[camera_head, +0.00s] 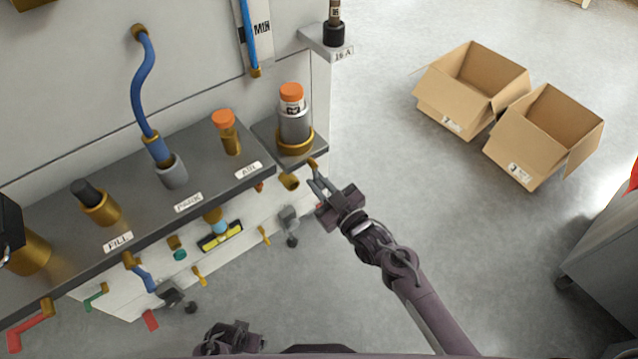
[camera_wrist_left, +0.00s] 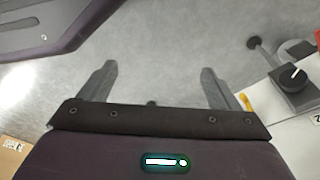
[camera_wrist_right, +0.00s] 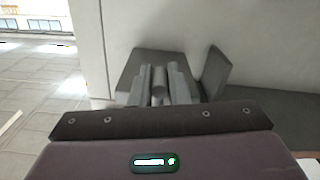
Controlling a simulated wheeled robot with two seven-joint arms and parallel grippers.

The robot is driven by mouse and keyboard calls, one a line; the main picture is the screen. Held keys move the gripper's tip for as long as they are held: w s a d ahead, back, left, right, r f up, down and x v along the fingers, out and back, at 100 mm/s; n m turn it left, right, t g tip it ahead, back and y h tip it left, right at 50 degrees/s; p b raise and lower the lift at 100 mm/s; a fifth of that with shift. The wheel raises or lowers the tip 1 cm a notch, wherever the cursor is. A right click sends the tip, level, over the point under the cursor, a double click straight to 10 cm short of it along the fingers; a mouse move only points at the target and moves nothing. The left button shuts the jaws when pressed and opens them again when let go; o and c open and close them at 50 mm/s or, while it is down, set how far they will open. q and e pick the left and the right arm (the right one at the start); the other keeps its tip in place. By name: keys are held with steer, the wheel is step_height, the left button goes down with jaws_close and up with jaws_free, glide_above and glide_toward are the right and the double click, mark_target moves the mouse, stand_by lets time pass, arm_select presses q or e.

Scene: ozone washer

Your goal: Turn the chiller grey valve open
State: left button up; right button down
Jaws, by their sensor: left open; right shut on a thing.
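My right gripper (camera_head: 318,186) is at the right end of the washer's shelf, just below its front corner. In the right wrist view, its fingers (camera_wrist_right: 159,88) are shut around a narrow grey upright piece (camera_wrist_right: 159,78), which looks like the grey valve's handle. A dark grey block stands behind it. In the head view the handle is hard to tell from the fingers, and the valve's turn angle cannot be told. My left gripper (camera_head: 228,338) is low at the bottom edge, apart from the valves. In the left wrist view its fingers (camera_wrist_left: 158,90) are wide apart and empty.
The shelf (camera_head: 225,185) carries brass fittings and an orange-capped bottle (camera_head: 292,110). Red (camera_head: 30,328), green (camera_head: 96,297) and yellow (camera_head: 199,275) handles hang below. A black knob (camera_wrist_left: 292,77) is right of my left gripper. Two cardboard boxes (camera_head: 470,92) (camera_head: 542,137) stand on open floor.

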mark_target(328, 149)
steer(key=w+d+r+n, duration=0.1)
steer(key=n, duration=0.4)
steer(key=w+d+r+n+p, duration=0.1)
steer(key=d+r+n, duration=0.1)
steer(key=n, duration=0.4)
steer(key=w+d+r+n+p, duration=0.1)
steer(key=r+n, duration=0.1)
steer(key=n, duration=0.3)
steer(key=shift+w+d+n, duration=0.1)
steer(key=shift+d+n, duration=0.05)
steer(key=shift+n, duration=0.25)
arm_select(q)
steer(key=shift+s+a+f, duration=0.1)
steer(key=shift+s+f, duration=0.25)
steer(key=shift+s, duration=0.25)
steer(key=shift+s+a+f, duration=0.1)
steer(key=shift+s+f, duration=0.2)
steer(key=shift+s, duration=0.35)
steer(key=shift+s+a+f, duration=0.1)
steer(key=shift+s+f, duration=0.25)
steer(key=shift+s, duration=0.25)
arm_select(e)
steer(key=shift+r+n, duration=0.25)
steer(key=shift+n, duration=0.25)
arm_select(q)
steer(key=shift+s+a, duration=0.15)
steer(key=shift+a, duration=0.15)
